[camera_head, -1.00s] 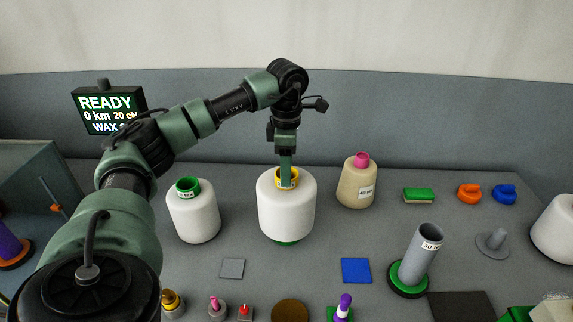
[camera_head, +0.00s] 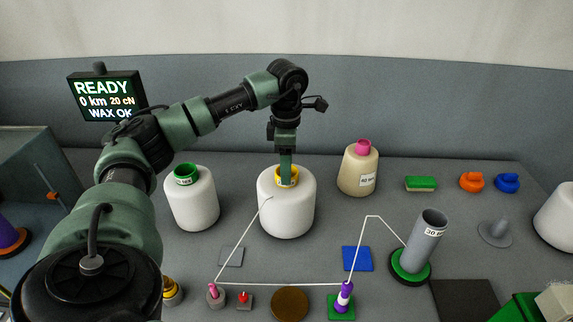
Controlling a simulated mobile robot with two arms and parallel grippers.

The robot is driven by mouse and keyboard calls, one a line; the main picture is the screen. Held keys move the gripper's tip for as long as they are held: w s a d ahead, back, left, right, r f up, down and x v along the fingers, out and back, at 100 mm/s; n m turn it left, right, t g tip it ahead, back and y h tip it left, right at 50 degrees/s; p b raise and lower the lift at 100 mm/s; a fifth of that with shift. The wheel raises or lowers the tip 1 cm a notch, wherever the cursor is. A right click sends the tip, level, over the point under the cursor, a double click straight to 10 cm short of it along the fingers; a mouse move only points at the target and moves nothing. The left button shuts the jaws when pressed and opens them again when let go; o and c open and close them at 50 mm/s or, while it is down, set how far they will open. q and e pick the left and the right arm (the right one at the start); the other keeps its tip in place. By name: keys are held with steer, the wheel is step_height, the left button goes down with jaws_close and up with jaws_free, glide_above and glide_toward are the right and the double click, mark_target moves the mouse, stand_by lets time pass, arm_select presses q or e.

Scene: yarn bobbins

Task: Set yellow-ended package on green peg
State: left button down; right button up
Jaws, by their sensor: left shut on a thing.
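The yellow-ended package (camera_head: 287,215) is a wide white bobbin with a yellow tube end at its top. It stands upright in the middle of the table. My left gripper (camera_head: 286,176) comes down from above and is shut on the yellow end. No green shows beneath the package now, so any green peg under it is hidden. A grey tube (camera_head: 424,240) on a round green base (camera_head: 410,270) stands apart to the right. My right gripper is not in view.
A green-ended white package (camera_head: 192,203) stands left and a pink-topped beige cone (camera_head: 358,170) right. A white thread (camera_head: 285,284) runs from the package past a pink-topped post (camera_head: 215,295) and purple post (camera_head: 345,296) to the grey tube. A lit screen (camera_head: 107,96) reads READY.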

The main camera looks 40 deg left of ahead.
arm_select(q)
steer(key=shift+f, duration=0.1)
stand_by(0.4)
steer(key=shift+c, duration=2.2)
jaws_free()
step_height(320, 180, up, 8)
steer(key=b, duration=0.1)
steer(key=shift+f, duration=0.1)
